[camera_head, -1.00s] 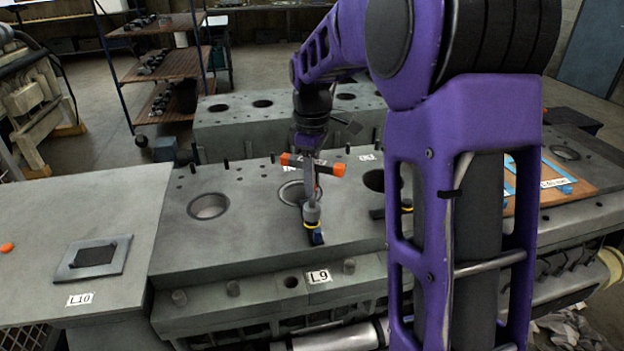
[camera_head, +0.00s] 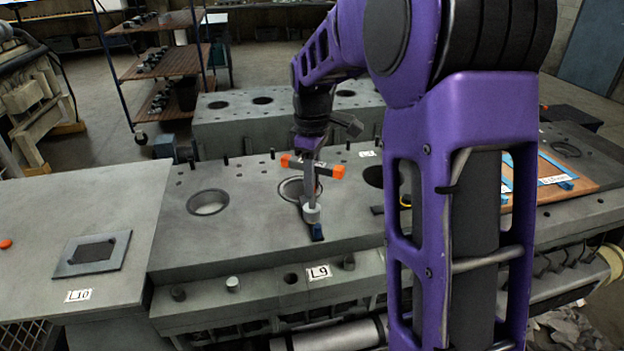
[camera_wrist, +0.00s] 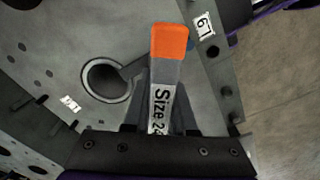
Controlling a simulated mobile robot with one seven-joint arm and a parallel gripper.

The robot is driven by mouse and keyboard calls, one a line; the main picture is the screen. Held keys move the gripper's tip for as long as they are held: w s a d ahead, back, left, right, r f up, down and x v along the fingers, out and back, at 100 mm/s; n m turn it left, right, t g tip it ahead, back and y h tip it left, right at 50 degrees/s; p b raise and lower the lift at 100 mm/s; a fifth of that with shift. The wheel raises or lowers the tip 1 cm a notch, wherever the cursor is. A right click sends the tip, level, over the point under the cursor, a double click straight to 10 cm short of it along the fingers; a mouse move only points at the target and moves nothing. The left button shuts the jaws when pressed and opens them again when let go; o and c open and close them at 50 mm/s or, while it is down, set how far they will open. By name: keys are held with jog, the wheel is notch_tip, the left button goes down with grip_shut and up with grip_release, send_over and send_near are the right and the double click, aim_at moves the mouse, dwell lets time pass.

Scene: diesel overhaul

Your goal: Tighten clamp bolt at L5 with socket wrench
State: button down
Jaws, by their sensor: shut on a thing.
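My gripper (camera_wrist: 163,108) is shut on the socket wrench (camera_wrist: 169,45), whose orange end and grey body with a partly cut "Size 2…" label show in the wrist view. In the head view the wrench (camera_head: 327,170) lies across my gripper with orange at both ends. Below it, a grey shaft ends in a round grey collar (camera_head: 311,214), close above a small blue clamp piece (camera_head: 317,232) on the engine block. Whether they touch, and the bolt itself, I cannot make out. No label reading L5 is legible; the nearest readable one is L9 (camera_head: 318,272).
The grey engine block (camera_head: 250,245) has round bores; one (camera_head: 208,202) is open left of the wrench. A bench (camera_head: 110,210) marked L10 holds a square plate at left. A brown board (camera_head: 575,178) with blue strips lies right, partly behind my arm.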

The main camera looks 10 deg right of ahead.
jog(key=m, duration=1.8)
jog(key=shift+a+m, duration=0.1)
jog(key=shift+m, duration=0.2)
jog(key=m, duration=0.6)
jog(key=c, duration=1.3)
grip_release()
grip_shut()
jog(key=shift+f, duration=0.1)
